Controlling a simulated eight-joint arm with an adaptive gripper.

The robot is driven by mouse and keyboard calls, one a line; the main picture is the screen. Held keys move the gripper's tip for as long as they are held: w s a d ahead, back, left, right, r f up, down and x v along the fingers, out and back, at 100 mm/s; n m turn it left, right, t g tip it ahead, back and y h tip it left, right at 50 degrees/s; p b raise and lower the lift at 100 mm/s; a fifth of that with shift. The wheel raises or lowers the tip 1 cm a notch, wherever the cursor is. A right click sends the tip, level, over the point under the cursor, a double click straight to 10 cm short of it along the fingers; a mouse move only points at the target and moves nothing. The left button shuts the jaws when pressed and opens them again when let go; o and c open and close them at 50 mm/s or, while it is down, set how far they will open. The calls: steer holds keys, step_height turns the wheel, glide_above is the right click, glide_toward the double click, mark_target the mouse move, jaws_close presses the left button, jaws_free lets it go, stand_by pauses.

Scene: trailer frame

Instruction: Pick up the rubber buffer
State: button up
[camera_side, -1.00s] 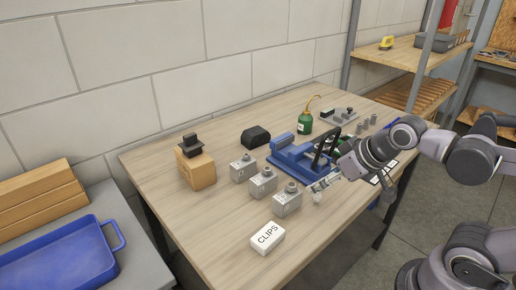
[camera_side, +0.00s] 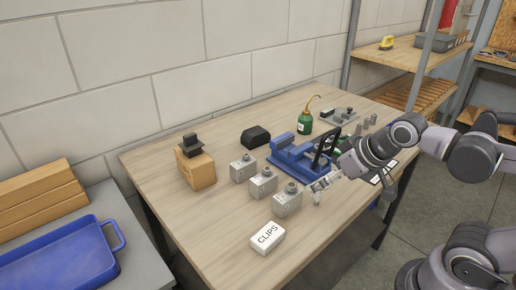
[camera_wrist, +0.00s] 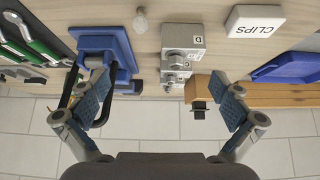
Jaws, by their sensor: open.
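Two dark pieces could be the rubber buffer, and I cannot tell which from their look. One is a stepped black piece (camera_side: 192,142) on top of a tan wooden block (camera_side: 197,169) at the table's left; it also shows in the wrist view (camera_wrist: 199,112). The other is a rounded black block (camera_side: 256,137) lying on the table behind the blue vise. My gripper (camera_side: 323,183) is open and empty above the table, right of the grey metal blocks and apart from both dark pieces. In the wrist view its fingers (camera_wrist: 158,100) are spread wide.
Several grey metal blocks (camera_side: 263,182) stand in a row between the wooden block and my gripper. A blue vise (camera_side: 295,160) and a green oil can (camera_side: 305,123) are behind. A white CLIPS box (camera_side: 267,238) lies in front. A small pale bulb-shaped thing (camera_wrist: 140,20) is near my gripper.

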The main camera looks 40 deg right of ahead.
steer(key=w+d+r, duration=0.2)
steer(key=w+r, duration=0.7)
steer(key=r, duration=0.1)
steer(key=m+g, duration=0.1)
steer(key=g, duration=0.2)
glide_above(258, 132)
steer(key=s, duration=0.4)
step_height(258, 132, down, 10)
steer(key=x, duration=0.5)
steer(key=shift+f, duration=0.3)
steer(key=shift+w+x, duration=0.25)
steer(key=shift+x, duration=1.05)
steer(key=shift+w+x, duration=0.2)
steer(key=shift+x, duration=1.1)
steer(key=shift+r, duration=0.2)
steer(key=c, duration=1.1)
